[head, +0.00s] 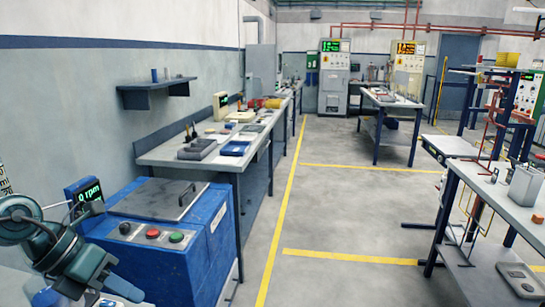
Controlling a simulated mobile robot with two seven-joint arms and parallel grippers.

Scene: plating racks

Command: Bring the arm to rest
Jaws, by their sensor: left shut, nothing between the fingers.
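My left arm comes in at the lower left, with teal and dark links folded close to my body. My right gripper is not in view.
A long workbench (165,156) runs along the left wall. A rack table (490,190) stands at right. The floor (335,215) between is clear.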

